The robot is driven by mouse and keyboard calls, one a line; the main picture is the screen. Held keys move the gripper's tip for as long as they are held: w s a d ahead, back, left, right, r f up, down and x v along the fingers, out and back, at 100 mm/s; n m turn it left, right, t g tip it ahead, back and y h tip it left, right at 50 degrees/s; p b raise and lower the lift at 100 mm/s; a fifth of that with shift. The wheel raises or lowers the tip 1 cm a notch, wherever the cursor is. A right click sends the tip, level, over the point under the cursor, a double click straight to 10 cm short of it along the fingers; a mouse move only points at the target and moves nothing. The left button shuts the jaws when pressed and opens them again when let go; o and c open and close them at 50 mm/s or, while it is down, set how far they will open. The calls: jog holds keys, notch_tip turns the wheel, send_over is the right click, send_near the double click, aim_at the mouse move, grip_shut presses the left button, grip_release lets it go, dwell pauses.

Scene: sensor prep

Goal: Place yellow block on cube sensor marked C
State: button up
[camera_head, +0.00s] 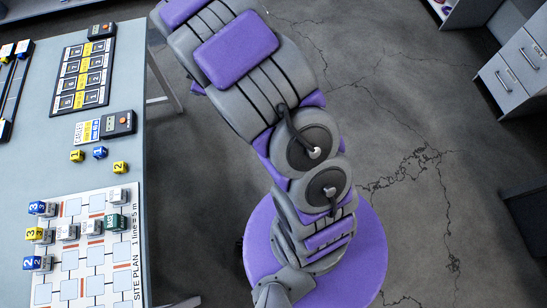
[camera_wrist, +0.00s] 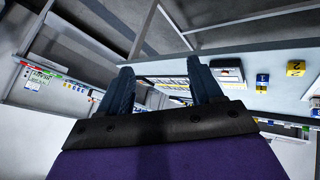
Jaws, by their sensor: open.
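Loose yellow blocks lie on the table, a left one (camera_head: 77,156) and a right one (camera_head: 120,167), with a blue block (camera_head: 100,152) between them. A yellow block (camera_wrist: 296,68) and a blue block (camera_wrist: 262,79) show at right in the wrist view. Grey cube sensors stand on the site plan (camera_head: 70,290), including ones at the middle (camera_head: 66,232) and upper right (camera_head: 119,195). Some cubes carry blue, yellow or green blocks. I cannot read which cube is marked C. My gripper (camera_wrist: 160,68) is open and empty, apart from the blocks; the head view does not show its fingers.
The table (camera_head: 30,150) also holds a dark numbered panel (camera_head: 82,76), a handheld device (camera_head: 118,124) beside a label card (camera_head: 87,131), and another device (camera_head: 102,31). Grey drawers (camera_head: 515,70) stand at far right.

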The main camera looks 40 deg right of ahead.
jog(key=s+d+r+m+g+h, duration=0.1)
jog(key=s+d+r+m+h, duration=0.2)
jog(key=s+d+r, duration=0.4)
jog(key=s+r+m+g, duration=0.2)
jog(key=s+r+g, duration=0.1)
jog(key=s, duration=0.8)
jog(key=s+a+r+m+g, duration=0.1)
jog(key=s+r+m+g, duration=0.1)
jog(key=s+r, duration=0.4)
jog(key=s+m, duration=0.1)
jog(key=s, duration=0.3)
jog(key=shift+s+r+g, duration=0.15)
jog(key=shift+s+g, duration=0.25)
jog(key=shift+o, duration=0.5)
jog(key=s+a+r+g+y, duration=0.1)
jog(key=s+a, duration=0.2)
jog(key=s, duration=0.4)
jog(key=s+a+r+m+g, duration=0.1)
jog(key=s+a+g, duration=0.1)
jog(key=s, duration=0.5)
jog(key=shift+s+a+r+y, duration=0.25)
jog(key=shift+a+y, duration=0.15)
jog(key=shift+a, duration=0.3)
